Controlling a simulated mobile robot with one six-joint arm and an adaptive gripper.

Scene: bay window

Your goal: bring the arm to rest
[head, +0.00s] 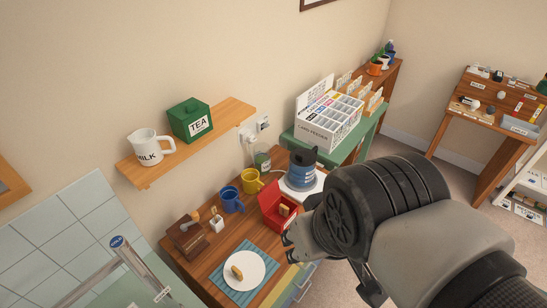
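My arm comes in from the lower right of the head view. My gripper (291,243) is at its end, above the right part of the wooden counter, beside a red open box (270,216). The fingers are small, dark and partly hidden by the gripper body, so I cannot tell how far apart they are or whether anything is between them.
A white plate (259,269) with a piece of food lies on a blue mat (221,284). Blue (232,203) and yellow (251,181) mugs and a kettle (301,172) stand behind. A wall shelf (149,177) holds a milk jug and tea tin. Open floor (400,163) lies rightward.

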